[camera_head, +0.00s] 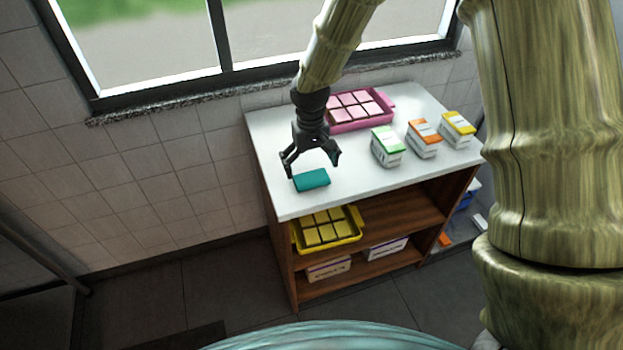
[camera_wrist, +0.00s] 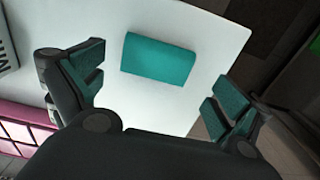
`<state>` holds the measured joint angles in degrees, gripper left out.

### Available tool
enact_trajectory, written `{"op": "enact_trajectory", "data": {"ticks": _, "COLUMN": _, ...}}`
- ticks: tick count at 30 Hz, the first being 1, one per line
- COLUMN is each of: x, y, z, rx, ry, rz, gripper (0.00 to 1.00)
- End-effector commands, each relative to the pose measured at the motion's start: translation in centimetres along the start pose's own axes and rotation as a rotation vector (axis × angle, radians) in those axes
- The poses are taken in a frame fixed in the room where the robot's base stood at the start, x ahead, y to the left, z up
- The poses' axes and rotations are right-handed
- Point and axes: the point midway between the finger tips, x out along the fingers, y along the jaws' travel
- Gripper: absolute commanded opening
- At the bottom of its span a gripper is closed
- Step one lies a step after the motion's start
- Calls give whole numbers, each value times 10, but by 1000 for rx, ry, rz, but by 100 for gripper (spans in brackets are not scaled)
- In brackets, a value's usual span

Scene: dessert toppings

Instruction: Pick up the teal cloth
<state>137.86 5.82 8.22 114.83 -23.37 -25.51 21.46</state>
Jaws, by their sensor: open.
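The teal cloth (camera_head: 311,180) is a small folded block lying flat on the white counter top (camera_head: 285,204), near its left front corner. My gripper (camera_head: 311,167) is open above the cloth, pointing down, with its fingers spread. In the wrist view the cloth (camera_wrist: 159,59) lies beyond and between the two open fingertips (camera_wrist: 160,78). Nothing is between the fingers, and they look apart from the cloth. The exact height of the gripper over the counter is hard to tell.
A pink tray (camera_head: 385,103) of pink squares stands at the back. Green-topped (camera_head: 386,147), orange-topped (camera_head: 423,139) and yellow-topped (camera_head: 457,130) cartons stand to the right. A yellow tray (camera_head: 326,231) sits on the shelf below. The window wall is behind the counter.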

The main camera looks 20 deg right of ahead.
Motion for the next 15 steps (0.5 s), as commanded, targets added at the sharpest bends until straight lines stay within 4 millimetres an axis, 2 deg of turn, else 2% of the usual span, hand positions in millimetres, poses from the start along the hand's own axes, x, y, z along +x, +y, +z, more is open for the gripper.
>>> {"op": "enact_trajectory", "data": {"ticks": 15, "x": 44, "y": 4, "z": -3, "rx": 2, "ry": 0, "rz": -1, "gripper": 100}}
